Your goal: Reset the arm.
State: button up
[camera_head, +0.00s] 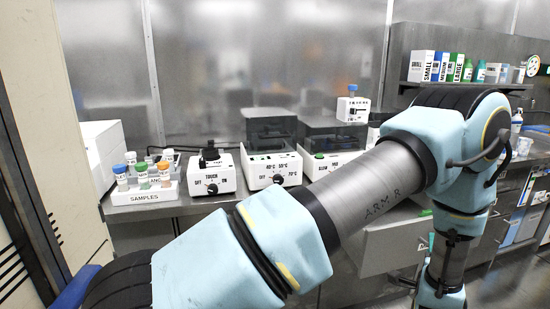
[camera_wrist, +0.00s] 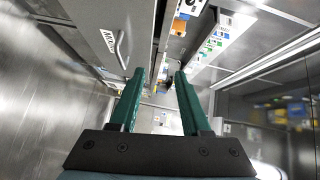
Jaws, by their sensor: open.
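My gripper (camera_wrist: 159,74) shows in the wrist view as two green fingers on a dark mount. The fingers stand well apart with nothing between them. I cannot make out the gripper in the head view.
A bench carries a SAMPLES rack (camera_head: 145,193) of capped vials, a TOUCH mixer (camera_head: 211,172) and heater units (camera_head: 268,150). A grey drawer front (camera_head: 390,246) lies behind my arm. A shelf (camera_head: 470,86) holds boxes and bottles. The wrist view shows a handled panel (camera_wrist: 108,38) beside the fingers.

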jog(key=w+a+r+n+g+y, duration=0.25)
jog(key=w+a+n, duration=0.25)
jog(key=w+a, duration=0.3)
jog(key=w+a+r+n+g+y, duration=0.2)
jog(key=w+a+r+n, duration=0.3)
jog(key=a, duration=0.5)
jog(key=s+a+r+n+g+y, duration=0.15)
jog(key=s+a+n, duration=0.25)
jog(key=a, duration=0.7)
jog(key=s+a+r+n+g+y, duration=0.1)
jog(key=s+a+r+n+g, duration=0.25)
jog(key=a, duration=0.65)
jog(key=s+a+n+g+y, duration=0.2)
jog(key=s+a+n, duration=0.25)
jog(key=a, duration=0.65)
jog(key=s+f+g+b, duration=0.2)
jog(key=s+f+b, duration=0.2)
jog(key=f+b, duration=0.65)
notch_tip(320, 180, up, 14)
jog(key=p, duration=1.4)
jog(key=shift+w+f+p, duration=0.2)
jog(key=shift+w+p, duration=0.05)
jog(key=shift+p, duration=0.15)
